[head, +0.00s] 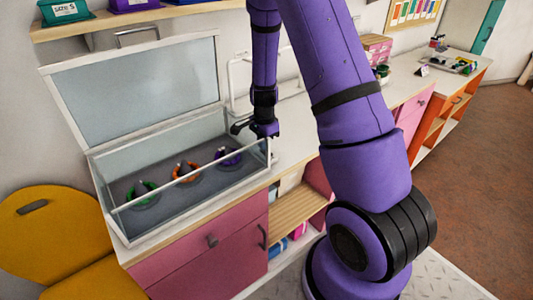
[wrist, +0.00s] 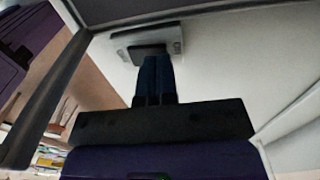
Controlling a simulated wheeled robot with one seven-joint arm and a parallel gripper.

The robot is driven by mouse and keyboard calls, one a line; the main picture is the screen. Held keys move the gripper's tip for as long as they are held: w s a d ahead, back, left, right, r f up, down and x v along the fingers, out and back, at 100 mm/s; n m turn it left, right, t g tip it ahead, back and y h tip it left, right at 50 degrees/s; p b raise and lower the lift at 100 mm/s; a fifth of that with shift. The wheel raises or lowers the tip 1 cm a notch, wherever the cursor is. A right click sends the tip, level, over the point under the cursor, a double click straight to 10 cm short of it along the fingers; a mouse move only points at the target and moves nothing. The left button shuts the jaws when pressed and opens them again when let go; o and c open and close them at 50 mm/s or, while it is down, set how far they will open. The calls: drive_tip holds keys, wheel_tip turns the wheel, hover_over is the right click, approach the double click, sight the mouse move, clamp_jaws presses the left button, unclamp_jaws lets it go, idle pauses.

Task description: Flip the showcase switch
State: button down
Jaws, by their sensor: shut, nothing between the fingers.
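The glass showcase (head: 122,222) stands on the counter in the head view with its lid (head: 140,90) raised. A green bracelet (head: 142,193), an orange one (head: 186,173) and a purple one (head: 228,157) stand inside. My gripper (head: 237,127) is at the showcase's back right corner, its dark fingers pointing left. In the wrist view my gripper (wrist: 153,60) is shut and empty. Its fingertips are at the lower edge of a dark switch (wrist: 146,49) on a grey plate (wrist: 168,33). I cannot tell whether they touch. The switch cannot be made out in the head view.
A yellow chair (head: 50,235) is at the lower left. A wooden shelf (head: 140,18) with bins hangs above the raised lid. Pink cabinet fronts (head: 205,265) are below the counter. In the wrist view, a dark frame edge (wrist: 45,90) runs close on the left.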

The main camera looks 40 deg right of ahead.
drive_tip(key=shift+f, duration=0.55)
idle(0.4)
drive_tip(key=shift+r, duration=3.55)
drive_tip(key=shift+s, duration=0.1)
